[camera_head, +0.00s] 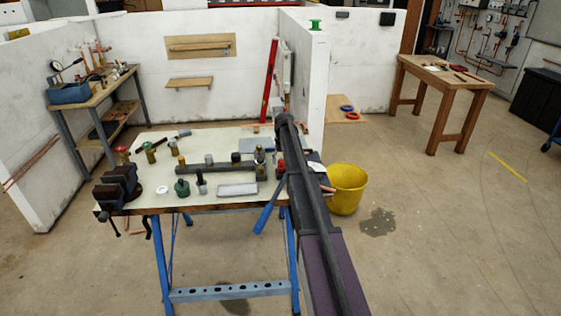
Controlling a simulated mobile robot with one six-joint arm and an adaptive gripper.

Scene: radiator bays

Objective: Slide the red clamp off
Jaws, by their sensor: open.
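A small red piece (281,168) shows on the workbench just left of my arm, near the right end of a dark horizontal bar (222,168). It may be the red clamp. It is partly hidden, and I cannot tell whether it sits around the bar or beside it. Several small upright fittings stand on or near the bar. My arm rises from the bottom of the view across the right side of the bench. My gripper cannot be made out; the arm hides what lies behind it.
A white partition (310,80) rises behind. The right floor is mostly open towards a wooden table (444,75).

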